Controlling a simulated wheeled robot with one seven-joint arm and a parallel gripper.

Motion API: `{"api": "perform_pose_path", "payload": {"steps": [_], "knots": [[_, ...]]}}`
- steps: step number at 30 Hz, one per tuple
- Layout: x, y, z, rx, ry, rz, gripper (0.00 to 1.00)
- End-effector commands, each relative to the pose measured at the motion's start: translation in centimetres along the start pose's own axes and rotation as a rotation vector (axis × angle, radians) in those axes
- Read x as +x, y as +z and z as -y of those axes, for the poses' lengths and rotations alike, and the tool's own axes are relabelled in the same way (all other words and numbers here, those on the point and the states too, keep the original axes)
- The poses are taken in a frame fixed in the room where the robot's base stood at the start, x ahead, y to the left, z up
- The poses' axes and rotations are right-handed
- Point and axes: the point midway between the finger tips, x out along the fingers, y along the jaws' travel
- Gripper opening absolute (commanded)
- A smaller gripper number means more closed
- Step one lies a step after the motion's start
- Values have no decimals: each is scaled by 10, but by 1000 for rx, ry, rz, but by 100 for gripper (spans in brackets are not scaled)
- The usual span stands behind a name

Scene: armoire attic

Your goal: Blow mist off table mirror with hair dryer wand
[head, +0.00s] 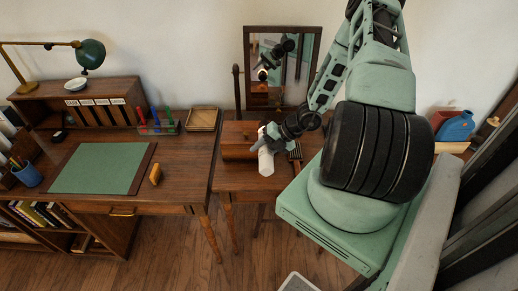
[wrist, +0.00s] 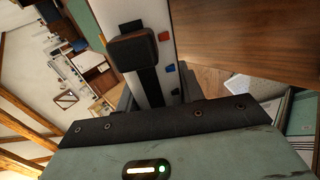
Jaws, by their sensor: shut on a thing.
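The table mirror (head: 262,95) stands upright in a dark frame at the back of the small wooden table (head: 237,180), against the wall. Its glass reflects my arm; I cannot make out mist on it. My gripper (head: 268,138) is shut on a white wand-like body (head: 266,161), apparently the hair dryer wand, in front of the mirror and above the table. In the wrist view the wand (wrist: 166,22) is white, with red and blue buttons beside a dark finger (wrist: 133,50). Its outlet end is hard to tell.
A wooden box (head: 238,150) and a brush-like item (head: 295,152) lie on the small table. A desk (head: 180,180) with a green mat (head: 103,168), lamp (head: 90,54) and pen rack (head: 158,127) adjoins on the left. A blue object (head: 456,127) stands at right.

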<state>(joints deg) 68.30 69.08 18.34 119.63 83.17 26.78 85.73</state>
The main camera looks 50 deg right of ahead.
Motion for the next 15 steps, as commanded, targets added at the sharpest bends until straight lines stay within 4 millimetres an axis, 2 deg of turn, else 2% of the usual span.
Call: {"api": "perform_pose_path", "payload": {"steps": [7,15], "knots": [[2,1,13,0,2,1,2],[0,1,18,0,2,0,2]]}}
